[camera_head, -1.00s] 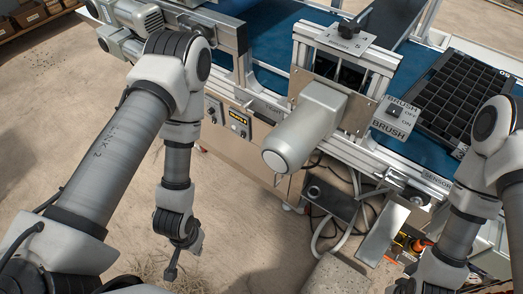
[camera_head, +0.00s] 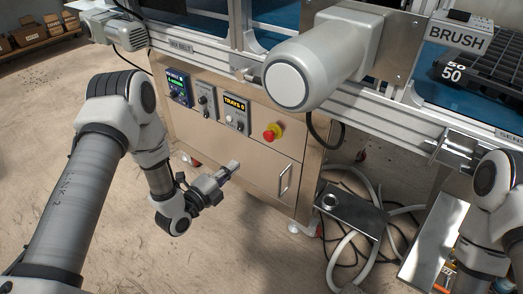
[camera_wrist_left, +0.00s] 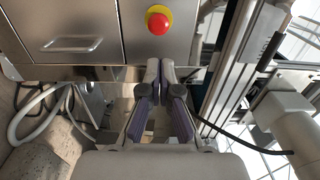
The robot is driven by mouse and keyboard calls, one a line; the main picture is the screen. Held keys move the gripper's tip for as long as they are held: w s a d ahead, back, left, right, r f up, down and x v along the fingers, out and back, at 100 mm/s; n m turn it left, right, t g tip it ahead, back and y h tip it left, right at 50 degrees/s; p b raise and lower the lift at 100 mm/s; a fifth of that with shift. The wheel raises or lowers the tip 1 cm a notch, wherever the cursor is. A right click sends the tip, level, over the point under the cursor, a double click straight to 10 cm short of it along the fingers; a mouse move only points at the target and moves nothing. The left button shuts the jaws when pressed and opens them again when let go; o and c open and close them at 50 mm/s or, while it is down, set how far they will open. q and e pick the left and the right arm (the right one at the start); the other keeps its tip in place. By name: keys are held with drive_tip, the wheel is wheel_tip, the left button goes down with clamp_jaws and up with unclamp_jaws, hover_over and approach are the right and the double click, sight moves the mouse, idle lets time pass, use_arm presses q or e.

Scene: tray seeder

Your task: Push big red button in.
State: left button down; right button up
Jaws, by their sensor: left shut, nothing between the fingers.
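The big red button (camera_head: 270,135) sits on a yellow collar on the cabinet front, right of the small displays and switches. It also shows in the left wrist view (camera_wrist_left: 158,23), at the top, just beyond my left fingertips. My left gripper (camera_head: 233,168) is shut and empty. It is in front of the cabinet, below and left of the button in the head view, and apart from it. In the left wrist view the fingers (camera_wrist_left: 160,68) point toward the panel below the button. My right gripper is out of view; only part of my right arm shows.
The steel cabinet (camera_head: 238,160) has a door handle (camera_head: 285,180) below the button. A large grey motor (camera_head: 310,70) juts out above. Hoses and a metal box (camera_head: 350,208) lie at the lower right. The floor left of the cabinet is clear.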

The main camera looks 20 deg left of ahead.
use_arm(q)
drive_tip(key=shift+w, duration=0.1)
drive_tip(key=b, duration=0.5)
approach(267, 138)
drive_tip(key=x, duration=0.6)
drive_tip(key=shift+w+d, duration=0.1)
drive_tip(key=shift+w, duration=0.15)
drive_tip(key=shift+w+d+r, duration=0.1)
drive_tip(key=shift+w+d, duration=0.05)
drive_tip(key=shift+w, duration=0.2)
